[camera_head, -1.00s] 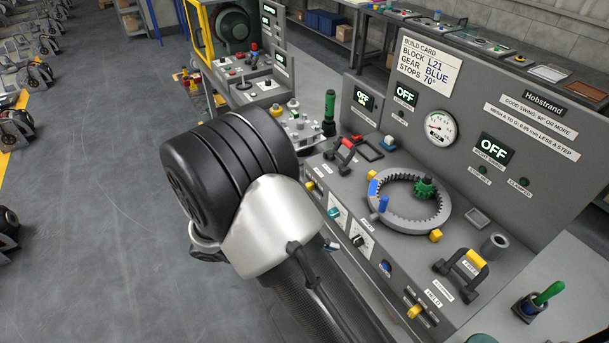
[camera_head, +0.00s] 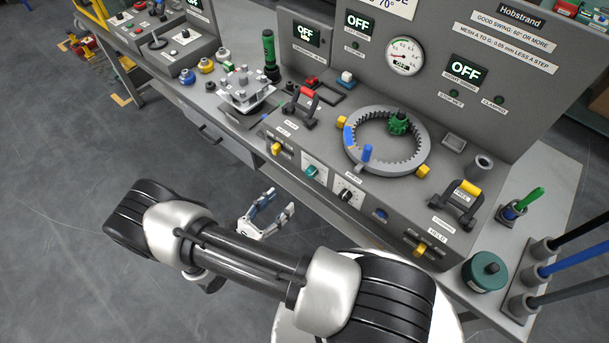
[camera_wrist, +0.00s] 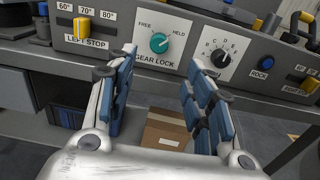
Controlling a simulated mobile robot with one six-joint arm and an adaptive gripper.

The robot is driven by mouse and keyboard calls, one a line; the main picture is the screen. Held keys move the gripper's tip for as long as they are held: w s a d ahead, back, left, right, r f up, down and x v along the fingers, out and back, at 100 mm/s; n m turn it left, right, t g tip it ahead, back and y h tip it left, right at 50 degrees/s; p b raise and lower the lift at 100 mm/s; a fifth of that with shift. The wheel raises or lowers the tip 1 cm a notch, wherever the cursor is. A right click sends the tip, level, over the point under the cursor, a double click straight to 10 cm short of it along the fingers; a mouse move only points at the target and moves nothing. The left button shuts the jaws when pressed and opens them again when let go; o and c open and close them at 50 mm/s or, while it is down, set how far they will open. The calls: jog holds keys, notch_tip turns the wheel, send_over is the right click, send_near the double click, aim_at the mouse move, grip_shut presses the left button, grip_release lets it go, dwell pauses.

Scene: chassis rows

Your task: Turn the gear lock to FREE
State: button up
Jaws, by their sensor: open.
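The gear lock (camera_wrist: 158,43) is a round teal knob on a white plate on the bench's front panel, marked FREE at upper left and HELD at upper right. A pale mark shows on the knob, but I cannot tell for sure which word it points to. In the head view the knob (camera_head: 310,170) sits on the panel's sloped front edge. My gripper (camera_wrist: 160,68) is open and empty, its blue-padded fingers below the knob and apart from it. In the head view my gripper (camera_head: 281,200) hangs in front of the bench, below and left of the knob.
The left stop slider (camera_wrist: 82,28) is left of the knob. A black dial (camera_wrist: 219,58) and a blue rock button (camera_wrist: 266,63) are to the right. The ring gear (camera_head: 386,140) lies on the bench top. A cardboard box (camera_wrist: 166,132) stands beneath the bench.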

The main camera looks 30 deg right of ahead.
aim_at(309, 174)
jog(key=b+x, duration=0.1)
jog(key=x, duration=1.1)
jog(key=shift+w+d, duration=0.15)
jog(key=shift+c, duration=0.6)
jog(key=c, duration=1)
